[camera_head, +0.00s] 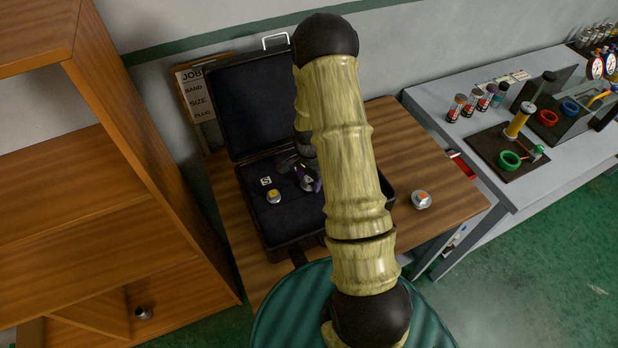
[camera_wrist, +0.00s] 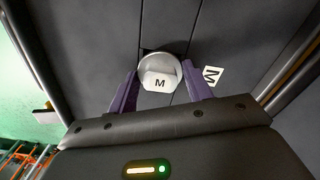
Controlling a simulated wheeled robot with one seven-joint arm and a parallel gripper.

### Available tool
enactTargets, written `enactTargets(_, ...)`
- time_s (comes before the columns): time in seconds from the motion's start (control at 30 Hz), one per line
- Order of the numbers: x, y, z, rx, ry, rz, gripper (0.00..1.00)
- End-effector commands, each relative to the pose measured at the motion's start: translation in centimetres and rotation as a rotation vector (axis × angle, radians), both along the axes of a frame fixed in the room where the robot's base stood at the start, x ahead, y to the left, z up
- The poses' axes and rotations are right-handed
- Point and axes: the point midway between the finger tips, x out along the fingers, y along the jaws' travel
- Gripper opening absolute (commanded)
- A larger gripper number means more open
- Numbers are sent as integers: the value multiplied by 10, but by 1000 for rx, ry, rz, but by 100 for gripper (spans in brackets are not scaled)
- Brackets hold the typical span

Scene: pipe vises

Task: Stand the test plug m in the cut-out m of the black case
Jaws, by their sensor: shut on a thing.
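The test plug m (camera_wrist: 160,72) is a round silver-grey piece with a white face marked M. It is between the two purple fingers of my gripper (camera_wrist: 160,92), which is shut on it. The black case (camera_head: 283,235) lies open on the wooden table, and my gripper (camera_head: 308,179) is low over its inside. A white M label (camera_wrist: 212,76) lies on the case's dark lining, just right of the plug in the wrist view. A dark edge, perhaps of the cut-out, shows behind the plug; whether its base is inside cannot be told.
A yellow-topped plug (camera_head: 273,196) stands in the case near an S label (camera_head: 266,181). An orange-topped plug (camera_head: 421,200) stands on the wooden table (camera_head: 440,173) right of the case. The raised lid (camera_head: 252,105) is behind; a grey bench (camera_head: 440,110) is right.

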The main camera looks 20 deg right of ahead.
Motion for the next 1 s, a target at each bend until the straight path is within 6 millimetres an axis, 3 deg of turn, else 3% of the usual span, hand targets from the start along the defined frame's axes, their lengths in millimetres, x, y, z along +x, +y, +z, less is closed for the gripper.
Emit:
enactTargets(0.57,-2,0,-16,1,6,1,21)
enactTargets(0.6,-2,1,-16,1,6,1,54)
enactTargets(0.7,-3,1,-17,1,8,1,72)
enactTargets(1.0,-5,-1,-18,0,13,0,72)
